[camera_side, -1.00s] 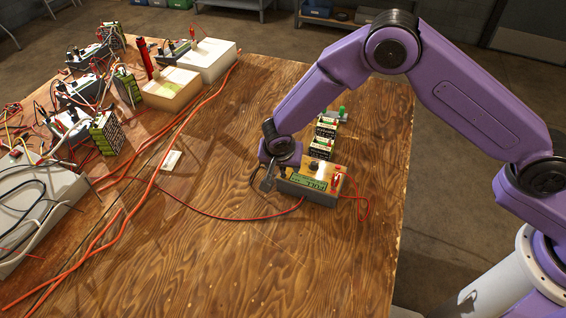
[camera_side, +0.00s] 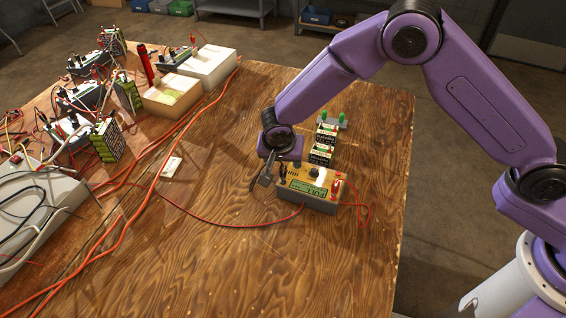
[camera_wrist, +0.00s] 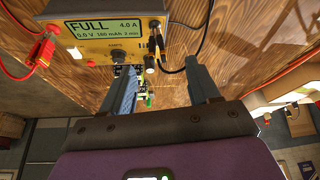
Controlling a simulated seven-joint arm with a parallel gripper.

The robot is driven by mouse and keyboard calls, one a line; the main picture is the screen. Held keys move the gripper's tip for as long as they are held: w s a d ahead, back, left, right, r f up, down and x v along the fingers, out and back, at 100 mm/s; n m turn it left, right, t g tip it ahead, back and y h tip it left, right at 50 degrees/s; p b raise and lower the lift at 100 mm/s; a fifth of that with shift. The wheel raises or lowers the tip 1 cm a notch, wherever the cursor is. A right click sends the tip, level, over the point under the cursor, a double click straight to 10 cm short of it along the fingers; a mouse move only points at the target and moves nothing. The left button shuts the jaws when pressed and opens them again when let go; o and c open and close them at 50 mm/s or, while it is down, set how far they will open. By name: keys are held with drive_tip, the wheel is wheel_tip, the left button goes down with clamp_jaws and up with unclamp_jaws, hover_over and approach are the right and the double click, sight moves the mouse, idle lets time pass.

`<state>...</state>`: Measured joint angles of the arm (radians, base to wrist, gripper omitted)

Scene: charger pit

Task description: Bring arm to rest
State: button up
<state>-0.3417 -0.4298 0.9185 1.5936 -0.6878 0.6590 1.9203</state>
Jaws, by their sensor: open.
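My gripper (camera_side: 262,177) is open and empty, above the wooden table just left of the grey charger box. Its two blue-grey fingers (camera_wrist: 162,64) stand apart in the wrist view. The charger (camera_side: 315,204) stands on the table with a lit display.
Behind the charger stand battery packs (camera_side: 321,153) and a small block with green posts (camera_side: 333,121). The left side is crowded with chargers, a white box (camera_side: 208,68) and cables (camera_side: 145,200). A small white card (camera_side: 172,166) lies mid-table. The front of the table is clear.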

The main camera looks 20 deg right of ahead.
drive_tip(key=shift+r, duration=1.65)
